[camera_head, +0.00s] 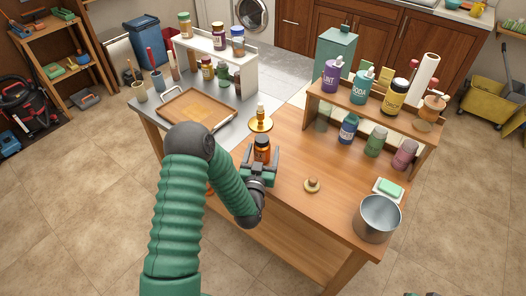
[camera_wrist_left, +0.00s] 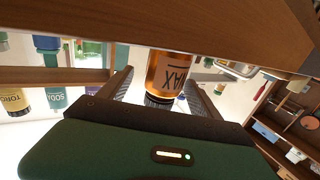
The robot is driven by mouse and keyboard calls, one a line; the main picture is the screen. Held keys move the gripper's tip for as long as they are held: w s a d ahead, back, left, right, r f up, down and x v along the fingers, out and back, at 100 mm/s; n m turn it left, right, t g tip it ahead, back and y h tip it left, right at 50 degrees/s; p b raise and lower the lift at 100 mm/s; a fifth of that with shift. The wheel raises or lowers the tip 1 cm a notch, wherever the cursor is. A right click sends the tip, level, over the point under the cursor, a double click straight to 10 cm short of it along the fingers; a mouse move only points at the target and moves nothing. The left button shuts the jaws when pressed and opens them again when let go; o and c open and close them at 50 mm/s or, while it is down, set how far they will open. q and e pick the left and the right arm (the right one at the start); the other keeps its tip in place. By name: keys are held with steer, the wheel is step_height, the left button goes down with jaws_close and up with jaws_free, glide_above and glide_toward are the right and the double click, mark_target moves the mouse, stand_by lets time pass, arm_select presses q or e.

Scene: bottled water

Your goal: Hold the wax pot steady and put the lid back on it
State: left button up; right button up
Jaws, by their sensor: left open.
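The wax pot (camera_head: 262,146) is an amber jar standing upright on the wooden table. My left gripper (camera_head: 261,163) is open, with its fingers around the pot's near side. In the left wrist view the pot (camera_wrist_left: 169,73) appears upside down, with its WAX label facing the camera. It is between the two spread fingers (camera_wrist_left: 160,92), and I cannot tell whether either touches it. A dark band shows at the pot's top end. A small round tan piece with a knob (camera_head: 312,185), which looks like a lid, lies on the table to the right of the pot.
A brass stand (camera_head: 260,122) is close behind the pot. A wooden tray (camera_head: 197,107) lies on the grey top at left. A wooden shelf (camera_head: 372,117) with bottles stands at the back right. A metal bucket (camera_head: 377,218) and a soap dish (camera_head: 388,190) are at right. The table between is clear.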

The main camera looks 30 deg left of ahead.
arm_select(q)
steer(key=shift+s+f, duration=0.1)
steer(key=shift+s, duration=0.25)
steer(key=v, duration=1.1)
steer(key=shift+d, duration=0.2)
